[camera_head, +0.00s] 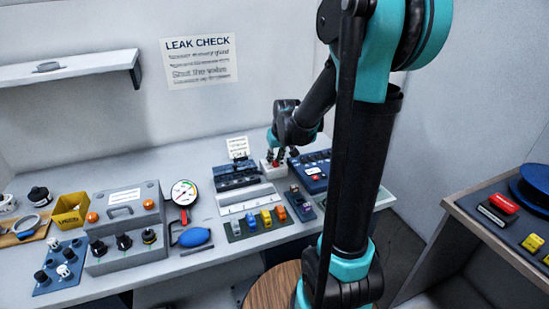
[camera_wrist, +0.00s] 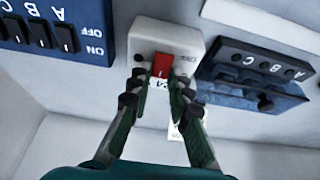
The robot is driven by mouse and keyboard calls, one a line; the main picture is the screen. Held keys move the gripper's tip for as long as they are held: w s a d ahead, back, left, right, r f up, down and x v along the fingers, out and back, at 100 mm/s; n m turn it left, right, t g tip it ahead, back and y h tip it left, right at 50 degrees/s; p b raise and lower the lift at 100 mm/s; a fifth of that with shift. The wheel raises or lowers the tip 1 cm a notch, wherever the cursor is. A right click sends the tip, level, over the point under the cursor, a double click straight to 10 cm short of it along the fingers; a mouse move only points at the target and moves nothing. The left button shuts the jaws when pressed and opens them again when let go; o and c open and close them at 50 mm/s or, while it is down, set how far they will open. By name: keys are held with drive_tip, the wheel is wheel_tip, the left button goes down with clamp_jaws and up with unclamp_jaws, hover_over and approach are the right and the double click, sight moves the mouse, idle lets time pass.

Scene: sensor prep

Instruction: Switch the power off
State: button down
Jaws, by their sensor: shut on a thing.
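The power switch is a white box (camera_wrist: 150,37) with a red rocker (camera_wrist: 163,65) on its face, lettered OFF beside it. In the head view the white switch box (camera_head: 268,168) stands at the back of the bench, partly hidden by my gripper. My gripper (camera_wrist: 160,86) has its two dark fingertips close together at the red rocker, one at each side of its lower end. The jaws appear closed on the rocker. In the head view my gripper (camera_head: 281,158) reaches down onto the switch from above. The rocker's exact tilt is hard to tell.
A blue panel with black switches (camera_wrist: 50,35) marked A, B, C is close left of the box in the wrist view. A dark blue block (camera_wrist: 250,85) is close on the right. A grey valve box (camera_head: 125,225) and pressure gauge (camera_head: 184,193) stand farther left on the bench.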

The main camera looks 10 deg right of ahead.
idle(0.3)
drive_tip(key=c, duration=1.4)
unclamp_jaws()
drive_tip(key=shift+s+r, duration=0.1)
drive_tip(key=shift+r, duration=0.05)
drive_tip(key=v, duration=1.1)
drive_tip(key=shift+s+r, duration=0.25)
drive_tip(key=shift+s, duration=0.05)
drive_tip(key=shift+d, duration=0.15)
